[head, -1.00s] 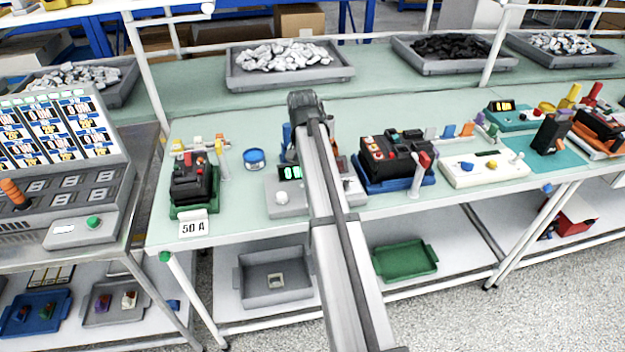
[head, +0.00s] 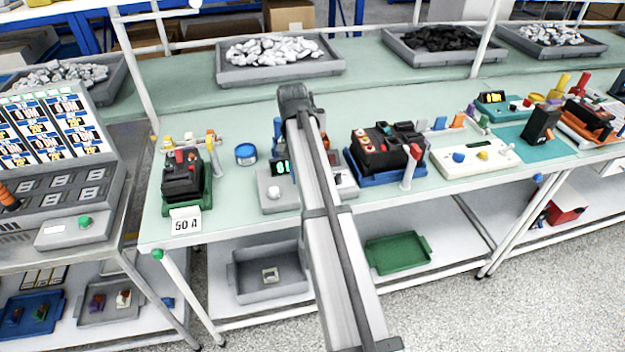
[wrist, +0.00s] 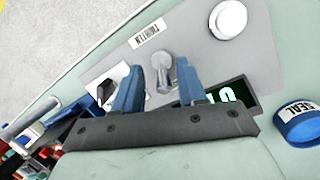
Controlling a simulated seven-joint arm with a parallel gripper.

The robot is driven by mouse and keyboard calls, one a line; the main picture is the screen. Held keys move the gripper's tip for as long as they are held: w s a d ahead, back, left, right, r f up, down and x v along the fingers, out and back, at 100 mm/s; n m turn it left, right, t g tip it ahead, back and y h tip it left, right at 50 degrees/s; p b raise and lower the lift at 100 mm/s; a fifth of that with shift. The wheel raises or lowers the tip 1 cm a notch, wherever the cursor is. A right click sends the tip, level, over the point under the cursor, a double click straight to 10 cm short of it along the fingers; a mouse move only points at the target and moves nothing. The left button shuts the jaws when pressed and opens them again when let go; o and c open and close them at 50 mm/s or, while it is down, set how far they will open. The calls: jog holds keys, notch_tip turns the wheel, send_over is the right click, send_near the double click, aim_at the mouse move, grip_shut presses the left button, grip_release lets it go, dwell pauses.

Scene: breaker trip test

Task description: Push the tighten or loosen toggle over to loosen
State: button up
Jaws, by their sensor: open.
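The toggle (wrist: 161,66) is a small grey metal lever on a round base, set in a light grey panel (wrist: 195,45). A white label (wrist: 148,33), which seems to read TIGHTEN, lies beside it. The loosen label does not show. My gripper (wrist: 158,72) is open, with its two blue fingers either side of the toggle in the wrist view; I cannot tell whether either touches it. In the head view the grey tester (head: 277,196) stands on the bench, partly behind my arm, which hides the toggle and most of my gripper.
A white round knob (wrist: 228,19) and a green-lit display (wrist: 222,97) are on the same unit. A blue SEAL roll (wrist: 300,124) sits close by, also in the head view (head: 246,154). A black breaker on a blue base (head: 386,150) stands right of my arm.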

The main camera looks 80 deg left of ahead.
jog(key=shift+d, duration=0.1)
jog(key=d+y, duration=0.1)
jog(key=y, duration=0.1)
jog(key=shift+d+y, duration=0.2)
jog(key=shift+y, duration=0.1)
jog(key=y, duration=0.1)
jog(key=d+y, duration=0.1)
jog(key=y, duration=0.3)
jog(key=shift+d, duration=0.25)
jog(key=s+d+r+n, duration=0.1)
jog(key=d+r, duration=0.1)
jog(key=r, duration=0.4)
jog(key=d+r+n, duration=0.1)
jog(key=d+r, duration=0.2)
jog(key=r, duration=0.4)
jog(key=w+d+f, duration=0.5)
jog(key=f, duration=0.5)
jog(key=w+d+f+m+h, duration=0.1)
jog(key=w+d+f, duration=0.4)
jog(key=f, duration=0.5)
jog(key=w+d+f+h, duration=0.1)
jog(key=w+d+f, duration=0.4)
jog(key=f, duration=0.6)
jog(key=shift+w, duration=0.9)
